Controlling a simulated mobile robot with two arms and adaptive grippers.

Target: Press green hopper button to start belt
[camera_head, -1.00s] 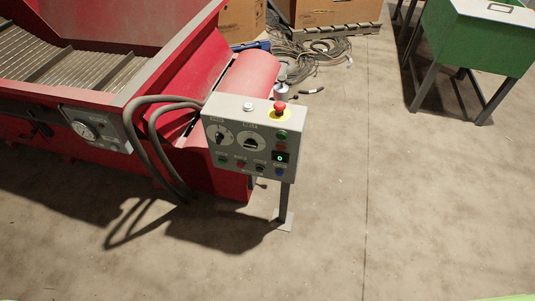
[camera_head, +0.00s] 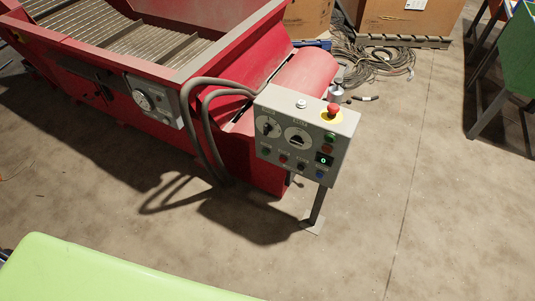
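A grey control box (camera_head: 282,105) stands on a post in the middle, beside the red hopper machine (camera_head: 262,62). Its face has a green button (camera_head: 330,138) at the upper right and another green button (camera_head: 266,151) at the lower left. The labels are too small to read, so I cannot tell which is the hopper button. A red mushroom button (camera_head: 333,110) on a yellow base is on top. A small display (camera_head: 323,160) shows a green 0. Neither of my grippers is in view.
Grey hoses (camera_head: 207,135) loop between the machine and the box. A second panel with a dial (camera_head: 145,98) is on the machine's side. Coiled cables (camera_head: 372,62) and cardboard boxes (camera_head: 412,20) are behind. The floor (camera_head: 390,190) right of the post is clear.

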